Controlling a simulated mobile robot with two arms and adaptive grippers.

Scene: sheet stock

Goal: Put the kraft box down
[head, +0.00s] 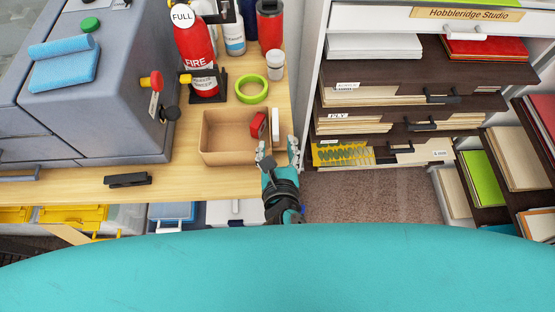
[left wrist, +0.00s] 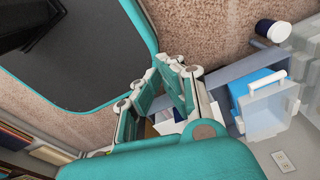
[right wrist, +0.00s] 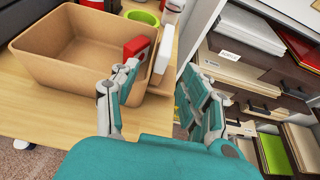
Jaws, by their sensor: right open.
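The kraft box (head: 222,144), open-topped and light brown, sits upright on the wooden worktop (head: 224,182), near its right end. It also shows in the right wrist view (right wrist: 62,82). A red object (head: 258,125) stands inside at its right end. My right gripper (head: 278,150) is open at the box's near right corner. In the right wrist view (right wrist: 158,100) its left finger overlaps the box's front wall and its right finger is clear of the box; I cannot tell whether it touches. My left gripper (left wrist: 158,95) shows only in its wrist view, away from the box.
A white object (head: 276,122) stands just right of the box. Behind are a green tape ring (head: 252,90), a fire extinguisher (head: 197,55) and a white tub (head: 275,65). A grey machine (head: 95,100) is at left, a black handle-like item (head: 127,180) in front. Drawers (head: 400,100) stand right.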

